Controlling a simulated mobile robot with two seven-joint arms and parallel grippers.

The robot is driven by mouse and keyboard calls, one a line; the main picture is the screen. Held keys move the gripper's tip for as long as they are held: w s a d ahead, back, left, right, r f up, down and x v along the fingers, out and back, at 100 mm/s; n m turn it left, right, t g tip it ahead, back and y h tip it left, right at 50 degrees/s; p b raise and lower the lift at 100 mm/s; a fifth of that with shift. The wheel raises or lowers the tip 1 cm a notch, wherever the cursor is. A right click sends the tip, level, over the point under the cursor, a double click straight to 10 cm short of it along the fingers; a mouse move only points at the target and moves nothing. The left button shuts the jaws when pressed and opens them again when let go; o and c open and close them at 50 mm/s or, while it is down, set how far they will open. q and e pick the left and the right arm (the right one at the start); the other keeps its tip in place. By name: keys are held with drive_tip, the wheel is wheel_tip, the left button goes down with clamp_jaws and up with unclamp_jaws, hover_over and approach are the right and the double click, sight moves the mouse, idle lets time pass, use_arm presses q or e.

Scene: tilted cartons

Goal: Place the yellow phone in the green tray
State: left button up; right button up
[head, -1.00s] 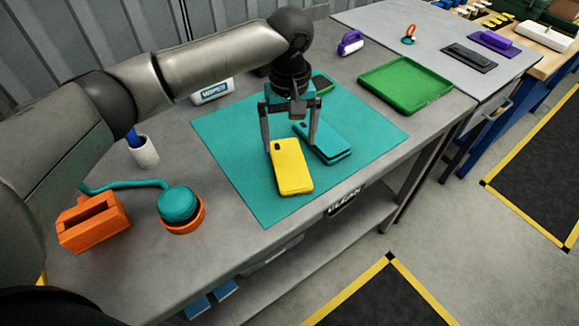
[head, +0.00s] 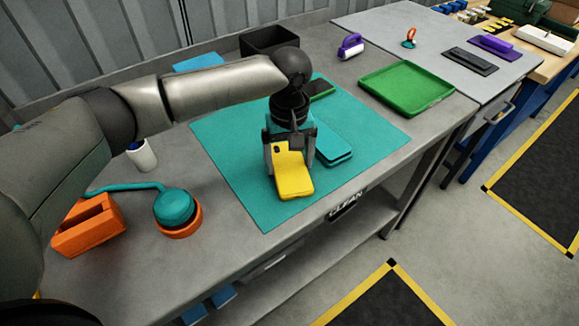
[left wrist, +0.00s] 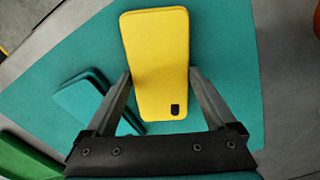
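The yellow phone (head: 293,178) lies face down on the teal mat (head: 238,140), its camera patch toward my left gripper (head: 289,164). The gripper is low over the phone's far end, its fingers standing on either side. In the left wrist view the yellow phone (left wrist: 158,55) runs between the two fingertips (left wrist: 162,72). The fingers are spread and lie close to its long edges; whether they touch is hard to tell. The empty green tray (head: 407,88) lies at the right end of the bench. My right gripper is not in view.
Teal phones (head: 334,147) lie stacked just right of the gripper, also visible in the left wrist view (left wrist: 78,97). A dark green phone (head: 321,91) lies behind. An orange holder (head: 88,228) and a teal round object (head: 175,207) stand at left. The mat between phones and tray is mostly clear.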

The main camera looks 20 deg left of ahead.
sight(290, 165)
use_arm(q)
drive_tip(key=c, duration=1.1)
wheel_tip(290, 165, up, 20)
drive_tip(key=p, duration=0.4)
drive_tip(key=shift+r+p, duration=0.1)
drive_tip(key=shift+p, duration=0.2)
